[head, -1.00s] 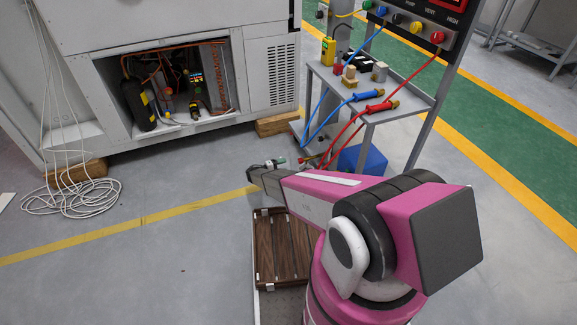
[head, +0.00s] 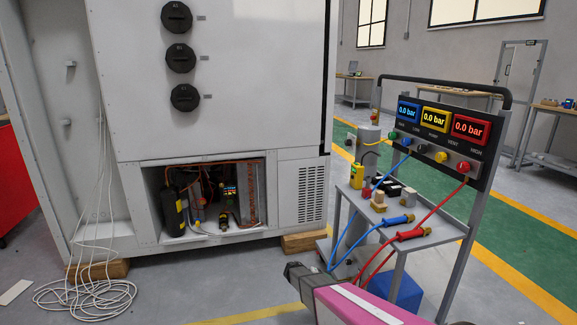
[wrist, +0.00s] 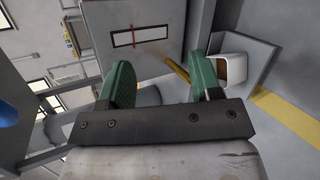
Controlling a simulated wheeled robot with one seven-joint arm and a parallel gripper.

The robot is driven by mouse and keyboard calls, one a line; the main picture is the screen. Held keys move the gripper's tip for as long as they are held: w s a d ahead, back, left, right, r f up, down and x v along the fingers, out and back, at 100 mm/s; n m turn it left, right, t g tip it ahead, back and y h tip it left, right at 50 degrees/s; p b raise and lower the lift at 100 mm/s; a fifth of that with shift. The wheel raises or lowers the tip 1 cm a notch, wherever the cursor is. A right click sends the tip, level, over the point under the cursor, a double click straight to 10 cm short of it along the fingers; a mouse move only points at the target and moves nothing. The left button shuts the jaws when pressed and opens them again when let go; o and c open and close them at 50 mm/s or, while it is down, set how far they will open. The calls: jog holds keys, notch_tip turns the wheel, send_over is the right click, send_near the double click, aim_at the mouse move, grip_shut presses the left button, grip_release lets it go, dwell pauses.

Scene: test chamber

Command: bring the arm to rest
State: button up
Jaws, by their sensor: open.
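My gripper (wrist: 160,82) shows in the wrist view with its two green fingers spread apart and nothing between them. In the head view only part of my pink arm shows at the bottom edge, with a dark end at its left. The gripper itself cannot be made out there. In the wrist view, a grey panel (wrist: 175,35) with a white rectangle and a red line lies beyond the fingers. A brass-coloured rod (wrist: 177,70) shows beside the right finger; whether they touch I cannot tell.
A gauge cart (head: 420,243) with blue (head: 394,221) and red (head: 412,234) hose ends stands close beyond my arm. A white cabinet (head: 245,90) with an open lower bay stands at left. Coiled white cable (head: 85,298) lies on the floor. A white bin (wrist: 232,68) shows in the wrist view.

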jog(key=s+d+r+m+y, duration=0.1)
jog(key=s+r+m+y, duration=0.2)
jog(key=s+r+y, duration=0.9)
jog(key=s+r, duration=0.9)
jog(key=r, duration=0.4)
jog(key=shift+s+d+y, duration=0.25)
jog(key=shift+s+y, duration=0.05)
jog(key=shift+y, duration=0.1)
